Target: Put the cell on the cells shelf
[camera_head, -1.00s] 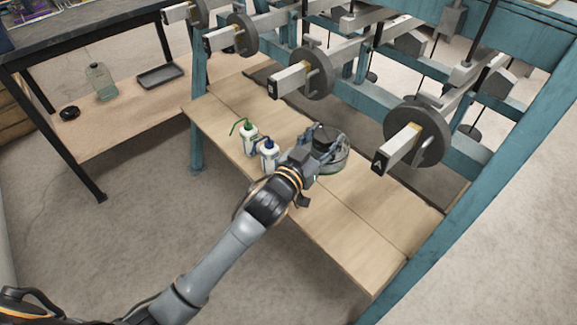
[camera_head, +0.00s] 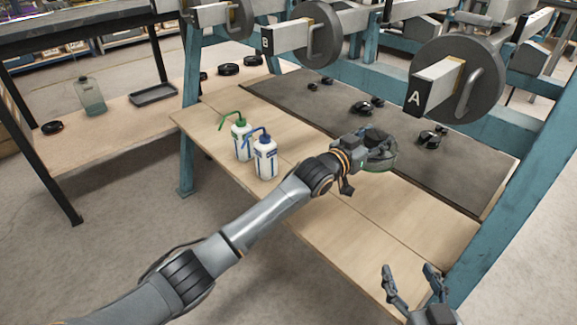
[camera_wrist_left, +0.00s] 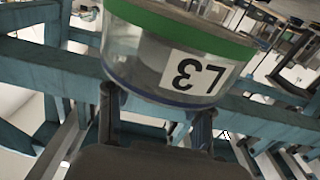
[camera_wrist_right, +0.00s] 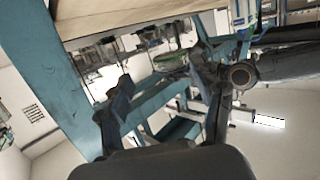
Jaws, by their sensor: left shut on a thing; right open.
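The cell is a round clear container (camera_wrist_left: 150,60) with a green band and a white label that reads L3, upside down in the left wrist view. My left gripper (camera_wrist_left: 155,115) is shut on it. In the head view the cell (camera_head: 380,160) is at the end of my left arm, over the wooden shelf, partly hidden by my left gripper (camera_head: 365,146). My right gripper (camera_head: 412,280) is open and empty at the lower right, by the shelf's front edge. It also shows open in the right wrist view (camera_wrist_right: 165,95). I cannot tell which surface is the cells shelf.
A wooden shelf (camera_head: 330,210) carries two wash bottles, green-topped (camera_head: 241,140) and blue-topped (camera_head: 265,160). Behind it, a dark strip (camera_head: 300,95) holds small black parts. Lever arm A (camera_head: 430,90) and its round weight overhang. A teal post (camera_head: 520,220) stands right.

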